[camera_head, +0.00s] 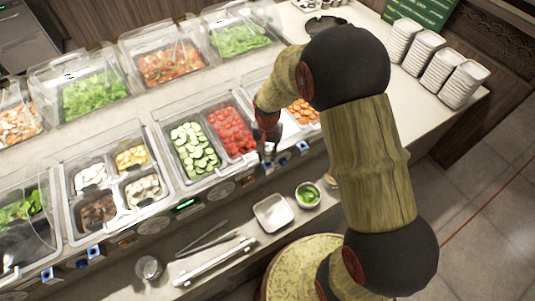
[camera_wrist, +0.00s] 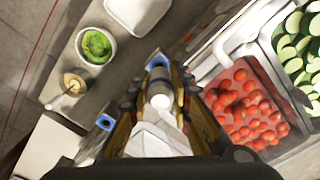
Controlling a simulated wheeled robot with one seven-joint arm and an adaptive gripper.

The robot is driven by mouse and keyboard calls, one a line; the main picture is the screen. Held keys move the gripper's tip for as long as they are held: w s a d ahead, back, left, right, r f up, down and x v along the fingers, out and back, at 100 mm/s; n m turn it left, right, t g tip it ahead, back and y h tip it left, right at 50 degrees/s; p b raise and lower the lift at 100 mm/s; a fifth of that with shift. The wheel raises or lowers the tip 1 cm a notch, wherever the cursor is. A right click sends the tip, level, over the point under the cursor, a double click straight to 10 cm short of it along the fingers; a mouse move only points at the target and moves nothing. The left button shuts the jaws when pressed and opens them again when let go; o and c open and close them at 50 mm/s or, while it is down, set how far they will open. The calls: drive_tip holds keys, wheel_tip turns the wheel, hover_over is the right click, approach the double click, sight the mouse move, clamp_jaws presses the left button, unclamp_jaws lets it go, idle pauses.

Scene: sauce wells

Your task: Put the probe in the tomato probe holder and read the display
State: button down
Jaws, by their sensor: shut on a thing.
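My gripper (camera_head: 269,152) is at the counter's front edge, below the tomato pan (camera_head: 232,131). In the wrist view my gripper (camera_wrist: 160,92) is shut on the white probe (camera_wrist: 159,101), with a dark finger on each side. A blue holder (camera_wrist: 158,62) shows just beyond the probe's end; I cannot tell whether the probe is seated in it. Another blue holder (camera_wrist: 105,122) is to the left. In the head view blue holders (camera_head: 283,162) sit on the front panel near my gripper. A green-lit display (camera_head: 187,203) is on the panel, too small to read.
Cucumber slices (camera_head: 195,149) lie left of the tomatoes, carrots (camera_head: 304,110) to the right behind my arm. A white tray (camera_head: 272,213), a bowl of greens (camera_head: 308,194) and tongs (camera_head: 208,242) are on the lower shelf. Plate stacks (camera_head: 433,55) stand at the far right.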

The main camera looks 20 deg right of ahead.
sight(268, 150)
drive_tip(key=shift+f+b, duration=0.8)
drive_tip(key=shift+f, duration=0.4)
drive_tip(key=shift+r, duration=0.2)
idle(2.8)
drive_tip(key=shift+r+p, duration=2.3)
drive_tip(key=shift+r, duration=1.3)
